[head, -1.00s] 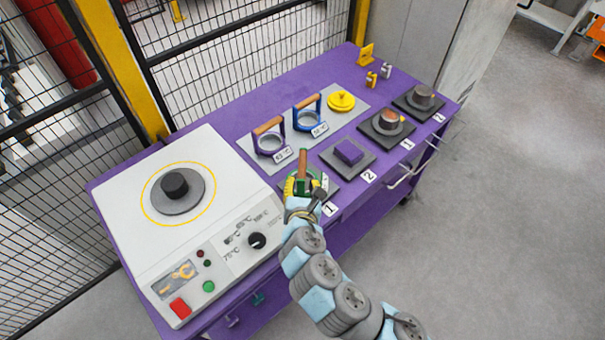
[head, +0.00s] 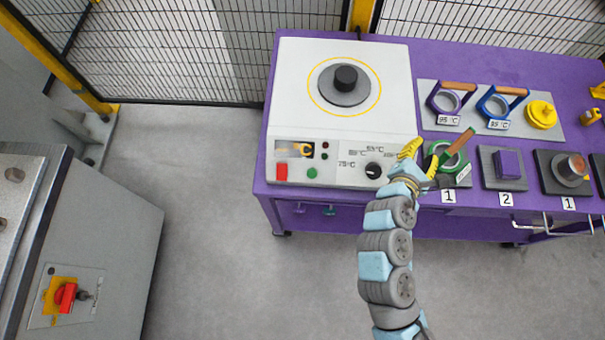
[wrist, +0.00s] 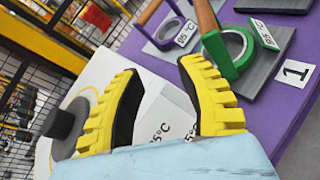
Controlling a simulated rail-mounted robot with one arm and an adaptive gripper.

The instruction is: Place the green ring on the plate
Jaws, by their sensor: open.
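The green ring (head: 461,157) has an upright wooden-topped handle and a temperature tag. It is at the grey plate (head: 463,181) marked 1, on the purple table; it also shows in the wrist view (wrist: 240,46). My gripper (head: 423,156) is open and empty, with yellow ribbed fingers. It is just left of the ring, over the edge of the white heater. In the wrist view the right finger of my gripper (wrist: 160,70) is close to the ring's handle; I cannot tell if they touch. The heater's round grey plate (head: 327,88) bears a black cylinder.
A purple ring (head: 435,104), a blue ring (head: 484,106) and a yellow disc (head: 541,115) stand on a light plate behind. A purple block (head: 508,163) sits on plate 2. The white heater (head: 300,55) has knobs and buttons in front. Wire fencing runs behind.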

